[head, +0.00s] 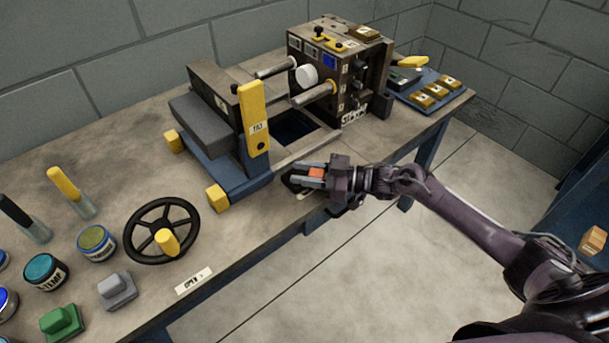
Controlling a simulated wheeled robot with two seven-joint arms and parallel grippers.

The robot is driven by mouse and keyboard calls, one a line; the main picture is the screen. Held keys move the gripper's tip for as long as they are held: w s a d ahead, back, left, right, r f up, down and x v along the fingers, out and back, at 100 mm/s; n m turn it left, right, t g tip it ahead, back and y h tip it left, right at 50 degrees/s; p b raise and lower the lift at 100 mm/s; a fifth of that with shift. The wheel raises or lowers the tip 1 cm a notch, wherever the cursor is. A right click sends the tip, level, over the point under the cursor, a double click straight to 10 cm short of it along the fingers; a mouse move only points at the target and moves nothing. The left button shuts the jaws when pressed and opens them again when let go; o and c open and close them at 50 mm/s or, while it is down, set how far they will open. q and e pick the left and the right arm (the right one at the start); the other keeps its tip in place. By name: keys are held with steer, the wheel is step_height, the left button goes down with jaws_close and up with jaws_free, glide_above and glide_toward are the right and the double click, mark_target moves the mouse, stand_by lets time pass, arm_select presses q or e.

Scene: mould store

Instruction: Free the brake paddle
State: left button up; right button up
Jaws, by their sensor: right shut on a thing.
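A yellow upright paddle (253,118) with a small white label stands at the front side of the blue-based machine (235,165). I cannot tell for sure whether it is the brake paddle. My right gripper (301,177) is at the bench's front edge, to the right of and below the paddle, apart from it. It is shut on a small orange-red piece (316,173), mostly hidden by the jaws. What this piece joins to is not visible. My left gripper is not in view.
A mould block (300,45) with two metal rods stands behind. A black handwheel (162,230), an "OPEN" plate (194,281), jars, a grey block (116,291) and a green block (61,321) stand at the left. A blue tray (420,86) holds brass blocks. Floor is free in front.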

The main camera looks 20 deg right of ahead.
steer(key=o, duration=1)
steer(key=v, duration=0.7)
steer(key=shift+s+d, duration=0.2)
steer(key=shift+d, duration=0.15)
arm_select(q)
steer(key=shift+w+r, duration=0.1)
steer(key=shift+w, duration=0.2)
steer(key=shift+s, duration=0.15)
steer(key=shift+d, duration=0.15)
